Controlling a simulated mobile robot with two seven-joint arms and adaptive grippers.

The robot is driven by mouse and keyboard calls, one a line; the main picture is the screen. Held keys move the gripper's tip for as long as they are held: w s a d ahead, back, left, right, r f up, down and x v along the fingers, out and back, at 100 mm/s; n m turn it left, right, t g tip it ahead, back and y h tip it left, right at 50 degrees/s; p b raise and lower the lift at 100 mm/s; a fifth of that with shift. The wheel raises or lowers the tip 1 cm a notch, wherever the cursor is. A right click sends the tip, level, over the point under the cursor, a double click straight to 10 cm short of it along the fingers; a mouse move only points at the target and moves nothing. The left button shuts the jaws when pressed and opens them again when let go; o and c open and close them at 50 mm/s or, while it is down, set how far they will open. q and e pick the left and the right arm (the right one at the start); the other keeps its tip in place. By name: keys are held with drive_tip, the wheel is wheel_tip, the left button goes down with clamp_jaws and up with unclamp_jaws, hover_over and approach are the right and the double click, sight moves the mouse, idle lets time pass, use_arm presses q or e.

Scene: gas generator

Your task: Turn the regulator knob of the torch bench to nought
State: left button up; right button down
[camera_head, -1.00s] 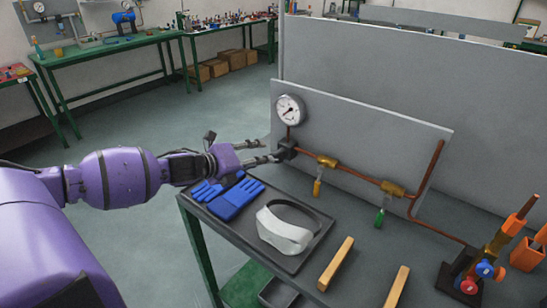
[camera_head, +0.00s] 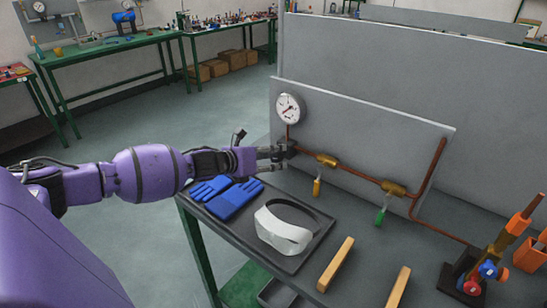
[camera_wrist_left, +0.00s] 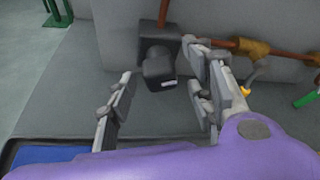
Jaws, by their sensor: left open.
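The regulator is a dark block on the copper pipe below the gauge (camera_head: 290,107) on the grey panel. In the left wrist view its black knob (camera_wrist_left: 159,66) faces me, with a short light mark low on its right side. My left gripper (camera_head: 277,154) is at the regulator in the head view and hides most of it. In the left wrist view the open fingers (camera_wrist_left: 165,92) stand left and right of the knob, with a gap on the left. Whether a finger touches the knob I cannot tell. My right gripper is not in view.
Blue gloves (camera_head: 229,198) and a white-fronted headset or goggles (camera_head: 281,231) lie on the bench left of centre. Brass valves with a yellow lever (camera_head: 317,187) and a green lever (camera_head: 381,216) sit along the pipe. A torch (camera_head: 498,248) stands at the right.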

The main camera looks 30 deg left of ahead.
use_arm(q)
drive_tip(key=shift+w+d+f, duration=0.15)
drive_tip(key=shift+w+f, duration=0.05)
drive_tip(key=shift+w, duration=0.3)
drive_tip(key=c, duration=1.1)
